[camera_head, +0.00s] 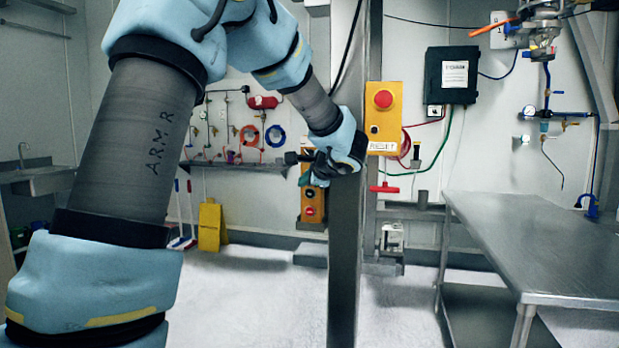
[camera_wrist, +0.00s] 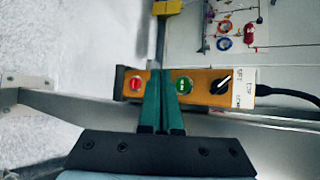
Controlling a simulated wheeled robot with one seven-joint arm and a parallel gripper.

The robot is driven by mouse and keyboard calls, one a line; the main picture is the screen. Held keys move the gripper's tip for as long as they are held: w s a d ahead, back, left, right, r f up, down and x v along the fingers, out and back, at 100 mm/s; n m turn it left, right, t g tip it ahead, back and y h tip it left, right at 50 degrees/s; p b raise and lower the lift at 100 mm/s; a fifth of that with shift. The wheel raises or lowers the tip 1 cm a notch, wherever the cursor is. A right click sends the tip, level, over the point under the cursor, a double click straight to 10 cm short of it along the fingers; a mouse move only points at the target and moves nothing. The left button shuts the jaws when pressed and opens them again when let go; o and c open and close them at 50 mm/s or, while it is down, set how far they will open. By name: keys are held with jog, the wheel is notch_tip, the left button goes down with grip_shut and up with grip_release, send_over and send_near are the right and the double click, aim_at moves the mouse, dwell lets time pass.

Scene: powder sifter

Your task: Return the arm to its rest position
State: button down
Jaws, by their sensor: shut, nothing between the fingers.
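My arm stretches across the left half of the head view, and its wrist is bent down beside the grey post. My gripper (camera_head: 306,180) is in front of the post's lower orange control box (camera_head: 313,205). In the wrist view, my gripper's green fingers (camera_wrist: 160,74) are shut together with nothing between them. Behind them lies the same orange box (camera_wrist: 206,82), with a red button (camera_wrist: 135,83), a green button (camera_wrist: 184,86) and a black knob (camera_wrist: 220,87). I cannot tell whether the fingertips touch the box.
The grey post (camera_head: 345,260) stands close to my wrist. An upper orange box with a red button (camera_head: 383,99) is on it. A steel table (camera_head: 545,245) is at the right. A yellow floor sign (camera_head: 211,225) stands by the back wall. White floor lies open between.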

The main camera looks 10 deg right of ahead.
jog(key=s+a+f+n+g+y, duration=0.1)
jog(key=s+a+f+n+g, duration=0.25)
jog(key=s+a+f, duration=0.35)
jog(key=s+a+f+n+g, duration=0.35)
jog(key=a+f, duration=0.25)
jog(key=a, duration=0.4)
jog(key=s+a+f+n+g+h, duration=0.1)
jog(key=s+a+f+n+g, duration=0.1)
jog(key=s+n, duration=0.3)
jog(key=s+a+f+n+g+h, duration=0.2)
jog(key=s+a+f+n, duration=0.3)
jog(key=s, duration=0.4)
jog(key=shift+s+n+h, duration=0.3)
jog(key=shift+s+n, duration=0.05)
jog(key=shift+n, duration=0.25)
